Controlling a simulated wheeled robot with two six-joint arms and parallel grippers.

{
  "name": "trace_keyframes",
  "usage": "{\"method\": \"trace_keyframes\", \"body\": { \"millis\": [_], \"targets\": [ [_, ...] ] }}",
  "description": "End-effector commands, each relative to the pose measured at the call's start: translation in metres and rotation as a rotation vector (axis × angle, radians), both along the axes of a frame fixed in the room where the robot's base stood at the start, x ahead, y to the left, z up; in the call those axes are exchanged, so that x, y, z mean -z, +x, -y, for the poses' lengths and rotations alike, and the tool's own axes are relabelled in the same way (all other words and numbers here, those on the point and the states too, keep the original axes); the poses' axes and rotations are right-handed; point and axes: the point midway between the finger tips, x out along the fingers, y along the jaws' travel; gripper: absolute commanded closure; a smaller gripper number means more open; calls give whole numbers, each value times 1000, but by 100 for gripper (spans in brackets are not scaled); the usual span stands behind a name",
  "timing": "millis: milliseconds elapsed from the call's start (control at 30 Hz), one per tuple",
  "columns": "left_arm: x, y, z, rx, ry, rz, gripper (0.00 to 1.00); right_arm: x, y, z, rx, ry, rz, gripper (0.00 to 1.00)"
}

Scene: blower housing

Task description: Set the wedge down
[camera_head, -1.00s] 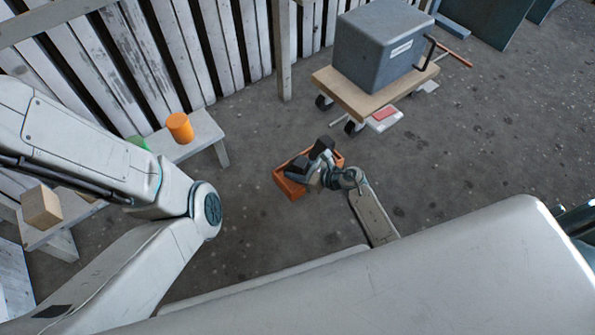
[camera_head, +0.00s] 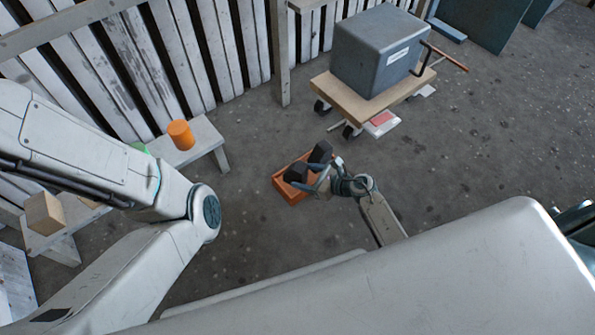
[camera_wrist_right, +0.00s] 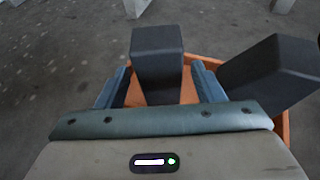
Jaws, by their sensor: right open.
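Two dark blocks lie in a small orange crate (camera_head: 284,193) on the floor; I cannot tell which is the wedge. One dark block (camera_head: 296,171) is nearer the crate's left side, the other dark block (camera_head: 320,152) nearer its far right side. My right gripper (camera_head: 312,181) is open at the crate. In the right wrist view its two blue fingers (camera_wrist_right: 161,86) stand apart, with one dark block (camera_wrist_right: 157,62) ahead between them and gaps on both sides. The other block (camera_wrist_right: 270,76) leans at the right, outside the fingers. My left gripper is out of view.
A white bench (camera_head: 207,137) at the left holds an orange cylinder (camera_head: 180,135), a green item (camera_head: 139,147) and a wooden block (camera_head: 43,213). A cart (camera_head: 352,105) with a grey-blue box (camera_head: 378,55) stands behind the crate.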

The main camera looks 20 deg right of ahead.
Motion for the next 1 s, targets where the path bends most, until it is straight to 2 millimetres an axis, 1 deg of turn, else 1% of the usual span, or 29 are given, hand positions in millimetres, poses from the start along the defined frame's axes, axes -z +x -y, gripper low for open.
{"method": "trace_keyframes", "body": {
  "millis": [33, 100, 300, 400, 600, 1000],
  "targets": [
    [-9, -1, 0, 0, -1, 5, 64, -8, -9, 9, 0, -3, -2, 38],
    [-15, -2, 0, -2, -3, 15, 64, -15, -20, 18, 0, -3, -2, 38],
    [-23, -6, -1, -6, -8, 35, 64, -27, -45, 41, -1, -2, -2, 38],
    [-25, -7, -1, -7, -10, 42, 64, -30, -52, 48, -1, -2, -1, 38],
    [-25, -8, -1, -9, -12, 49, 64, -32, -57, 52, 0, 1, -1, 38],
    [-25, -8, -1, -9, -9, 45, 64, -32, -57, 52, 0, 1, -1, 38]
  ]
}}
